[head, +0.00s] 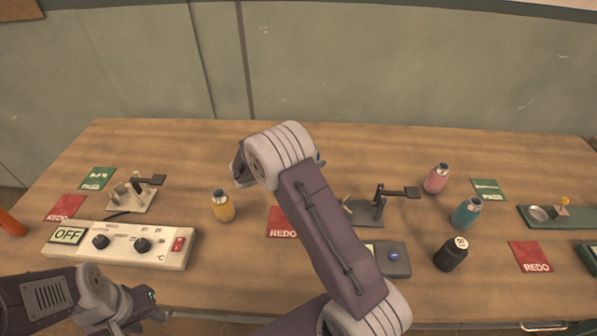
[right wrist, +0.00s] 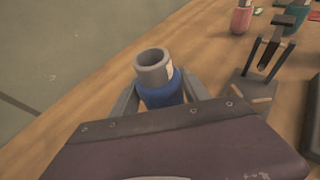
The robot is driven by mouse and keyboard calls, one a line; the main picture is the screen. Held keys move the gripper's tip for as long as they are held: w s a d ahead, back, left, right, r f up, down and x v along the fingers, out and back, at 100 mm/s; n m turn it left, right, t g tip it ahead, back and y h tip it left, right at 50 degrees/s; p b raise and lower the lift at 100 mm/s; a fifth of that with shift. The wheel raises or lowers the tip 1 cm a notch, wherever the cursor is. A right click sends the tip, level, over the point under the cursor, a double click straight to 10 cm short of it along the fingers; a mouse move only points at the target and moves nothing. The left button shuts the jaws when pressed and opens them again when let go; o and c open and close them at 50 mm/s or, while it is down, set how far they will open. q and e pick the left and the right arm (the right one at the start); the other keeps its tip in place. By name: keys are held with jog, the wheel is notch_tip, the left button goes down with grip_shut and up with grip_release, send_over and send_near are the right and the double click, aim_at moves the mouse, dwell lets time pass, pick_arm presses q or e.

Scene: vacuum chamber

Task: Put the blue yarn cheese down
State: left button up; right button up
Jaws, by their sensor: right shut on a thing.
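The blue yarn cheese (right wrist: 162,90) is a blue wound body around a grey hollow tube, seen from above in the right wrist view. It stands roughly upright between the two fingers of my right gripper (right wrist: 160,98), which is shut on it. Its lower part is hidden, and I cannot tell whether it touches the table. My left gripper (head: 150,308) is low at the left, near the table's front edge, and appears empty.
A lever stand (head: 367,210), a control box (head: 120,246) and a red REDO card (head: 283,221) lie around my right arm.

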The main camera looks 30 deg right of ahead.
jog(key=f, duration=0.2)
jog(key=w+a+f, duration=0.1)
jog(key=f, duration=0.1)
jog(key=w+a+f, duration=0.1)
jog(key=f, duration=0.1)
jog(key=shift+w+a, duration=0.1)
jog(key=shift+w, duration=0.15)
jog(key=shift+f, duration=0.1)
jog(key=o, duration=1.6)
